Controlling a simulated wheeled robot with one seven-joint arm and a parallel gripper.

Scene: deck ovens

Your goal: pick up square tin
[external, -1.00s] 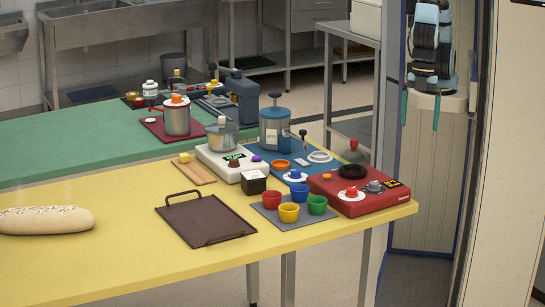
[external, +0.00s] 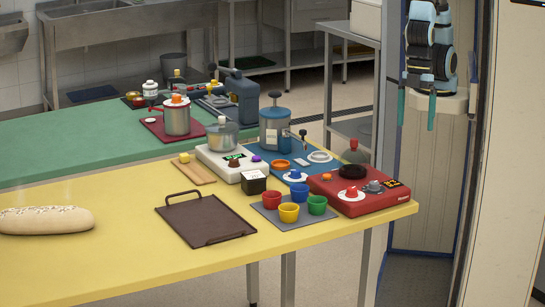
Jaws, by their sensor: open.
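A small square dark tin (external: 253,183) with a pale top stands on the yellow table, just in front of the white scale-like device; it is the thing that best fits the square tin. It is upright and nothing covers it. My gripper (external: 417,106) hangs at the upper right, in front of a pale panelled surface. Its two green fingers point down and are wide apart, with nothing between them. It is well away from the tin, to the right and higher in the picture.
Close to the tin are the white device (external: 228,165), several coloured cups on a grey mat (external: 270,214), a red hotplate unit (external: 350,205) and a blue mat (external: 335,168). A brown handled tray (external: 205,220) lies front left. The yellow table's front left (external: 120,265) is clear.

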